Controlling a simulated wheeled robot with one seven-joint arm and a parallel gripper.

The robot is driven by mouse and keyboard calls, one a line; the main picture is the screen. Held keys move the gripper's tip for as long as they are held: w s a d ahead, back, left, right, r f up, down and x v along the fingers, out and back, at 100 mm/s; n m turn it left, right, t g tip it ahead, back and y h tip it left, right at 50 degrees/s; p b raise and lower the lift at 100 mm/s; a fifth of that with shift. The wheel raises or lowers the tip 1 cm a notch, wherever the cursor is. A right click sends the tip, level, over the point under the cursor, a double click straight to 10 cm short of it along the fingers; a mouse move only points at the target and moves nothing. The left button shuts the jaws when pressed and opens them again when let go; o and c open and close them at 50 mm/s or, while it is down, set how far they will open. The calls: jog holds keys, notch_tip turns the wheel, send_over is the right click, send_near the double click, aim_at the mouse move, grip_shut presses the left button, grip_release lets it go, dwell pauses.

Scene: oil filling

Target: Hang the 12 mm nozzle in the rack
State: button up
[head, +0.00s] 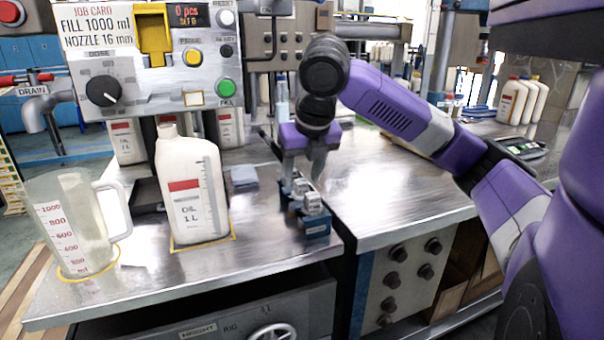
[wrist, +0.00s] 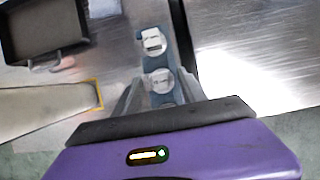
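The rack (head: 317,226) is a small blue block with a pale label on its front, near the front edge of the metal bench. Silver nozzle parts (head: 312,203) sit at its top; their sizes cannot be read. My gripper (head: 301,178) points down just above the rack. In the wrist view my gripper (wrist: 160,93) has its two grey fingers apart, one on each side of the blue rack strip (wrist: 153,62). A round silver nozzle part (wrist: 160,80) shows between the fingers, and another (wrist: 152,41) lies farther up the strip. I see no finger contact. Which one is 12 mm cannot be told.
A white oil bottle (head: 192,190) and a clear measuring jug (head: 75,225) stand left of the rack. The filling machine panel (head: 150,60) is behind, its job card naming a 16 mm nozzle. A dark tray (wrist: 45,28) lies left. Bench right of the rack is clear.

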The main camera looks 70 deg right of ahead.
jog(key=shift+r, duration=0.1)
jog(key=p+v, duration=0.2)
jog(key=v, duration=0.5)
jog(key=shift+r, duration=0.3)
jog(key=shift+s+a, duration=0.1)
jog(key=shift+a, duration=0.05)
